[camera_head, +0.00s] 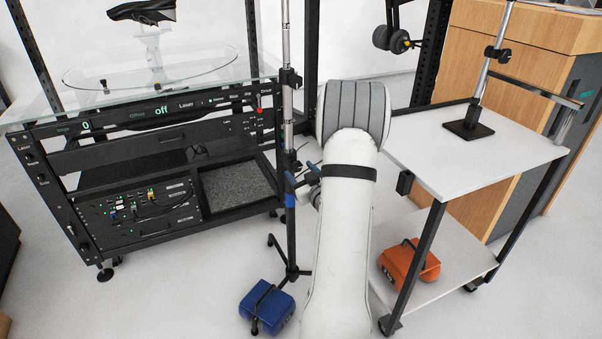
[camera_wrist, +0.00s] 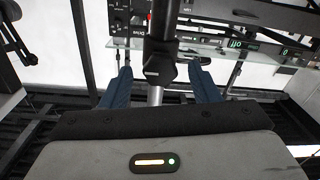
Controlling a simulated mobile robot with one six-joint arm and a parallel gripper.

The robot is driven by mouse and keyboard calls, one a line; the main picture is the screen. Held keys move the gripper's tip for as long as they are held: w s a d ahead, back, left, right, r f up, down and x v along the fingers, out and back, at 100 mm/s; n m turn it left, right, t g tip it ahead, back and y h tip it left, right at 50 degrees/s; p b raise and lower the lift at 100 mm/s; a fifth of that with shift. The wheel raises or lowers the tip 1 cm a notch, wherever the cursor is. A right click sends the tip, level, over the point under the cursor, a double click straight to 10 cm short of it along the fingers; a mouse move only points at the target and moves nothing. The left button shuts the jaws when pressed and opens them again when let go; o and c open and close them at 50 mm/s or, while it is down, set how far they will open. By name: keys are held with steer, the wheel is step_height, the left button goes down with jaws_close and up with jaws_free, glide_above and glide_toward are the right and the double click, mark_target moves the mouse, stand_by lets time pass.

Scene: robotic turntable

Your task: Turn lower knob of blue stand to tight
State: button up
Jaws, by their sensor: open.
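The blue stand is a thin upright pole (camera_head: 291,235) with a blue band, left of my arm in the head view. An upper knob (camera_head: 292,79) sits high on its silver section. The lower knob is largely hidden by my gripper (camera_head: 303,178) in the head view. In the wrist view, which looks upside down, a black knob (camera_wrist: 160,72) on the pole lies between the two blue fingers of my gripper (camera_wrist: 160,82). The fingers are open, one each side, with visible gaps to the knob. Whether the knob is loose or tight cannot be told.
A blue weight bag (camera_head: 266,306) lies at the stand's foot. A black equipment rack (camera_head: 150,222) with a glass top (camera_head: 40,112) stands close behind on the left. A white cart (camera_head: 425,150) with an orange bag (camera_head: 408,262) stands to the right.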

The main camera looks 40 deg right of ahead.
steer(key=shift+w, duration=0.45)
steer(key=shift+c, duration=0.5)
steer(key=shift+d, duration=0.1)
steer(key=c, duration=0.9)
